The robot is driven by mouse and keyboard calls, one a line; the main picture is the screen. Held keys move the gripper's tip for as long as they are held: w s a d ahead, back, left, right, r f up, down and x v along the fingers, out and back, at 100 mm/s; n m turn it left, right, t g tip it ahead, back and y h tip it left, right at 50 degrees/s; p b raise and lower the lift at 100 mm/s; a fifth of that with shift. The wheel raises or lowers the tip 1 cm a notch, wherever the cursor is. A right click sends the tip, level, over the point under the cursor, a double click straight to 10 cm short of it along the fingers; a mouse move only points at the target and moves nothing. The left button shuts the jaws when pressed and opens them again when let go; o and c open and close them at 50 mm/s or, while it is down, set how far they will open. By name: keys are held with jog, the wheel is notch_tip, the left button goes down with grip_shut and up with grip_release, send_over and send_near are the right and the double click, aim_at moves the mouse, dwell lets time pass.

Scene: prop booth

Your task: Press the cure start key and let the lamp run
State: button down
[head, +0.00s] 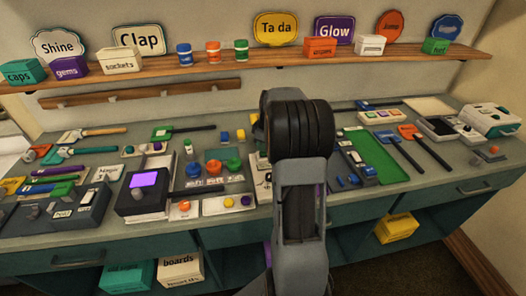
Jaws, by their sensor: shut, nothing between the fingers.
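My arm stands in the middle of the head view, and its dark upper joint hides part of the bench. My gripper does not show; it is hidden behind the arm or out of view. No key can be read as the cure start key. A dark box with a lit purple screen (147,181) sits on the bench left of my arm, with a small grey knob on its front. I cannot tell whether it is the cure unit. A white unit with green parts (489,120) stands at the far right. No burning lamp can be made out.
The grey bench (235,128) is crowded with tools, small pots and boxes. A grey box with knobs (62,211) is at the left front. A green mat (378,158) lies right of my arm. A wooden shelf (150,74) with signs and labelled boxes runs above.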

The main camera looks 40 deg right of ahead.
notch_tip(320, 180, up, 7)
jog(key=p, duration=0.4)
jog(key=shift+p, duration=0.3)
dwell(0.4)
jog(key=s+f+m, duration=0.1)
jog(key=m, duration=0.1)
jog(key=s+a+f+m, duration=0.1)
jog(key=m, duration=0.1)
jog(key=shift+m+g, duration=0.3)
jog(key=s+a+r+m+t, duration=0.1)
jog(key=s+a+r, duration=0.2)
jog(key=s+a, duration=0.4)
jog(key=s+a+r+m+t+h, duration=0.1)
jog(key=s+a+r, duration=0.3)
jog(key=s+a, duration=0.4)
jog(key=a+t, duration=0.1)
jog(key=a, duration=0.6)
jog(key=shift+s+a, duration=0.3)
